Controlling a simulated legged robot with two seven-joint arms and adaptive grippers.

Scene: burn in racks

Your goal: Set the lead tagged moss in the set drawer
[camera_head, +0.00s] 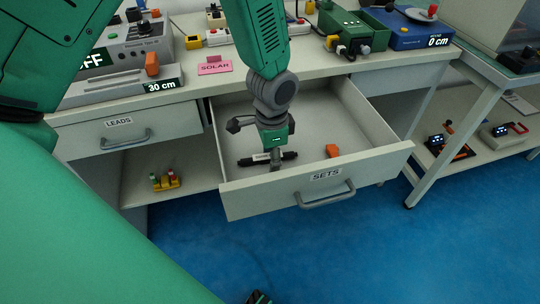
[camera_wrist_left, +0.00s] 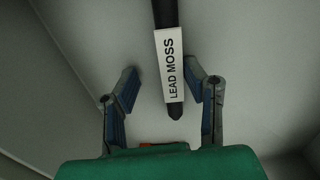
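The lead tagged moss is a black rod with a white tag reading LEAD MOSS (camera_wrist_left: 172,65). In the head view the lead (camera_head: 289,156) lies across the inside of the open drawer labelled SETS (camera_head: 368,170), below my left gripper (camera_head: 275,160). In the left wrist view my left gripper (camera_wrist_left: 163,103) has its fingers spread, with the lead's end between them. The right finger is close to the tag; I cannot tell whether they touch. The lead looks to be on the drawer floor. My right gripper is not seen.
An orange block (camera_head: 333,151) lies in the same drawer, right of the lead. The LEADS drawer (camera_head: 122,133) at left is shut. Instruments and a pink SOLAR card (camera_head: 214,68) stand on the bench top. A side table (camera_head: 480,100) stands at right.

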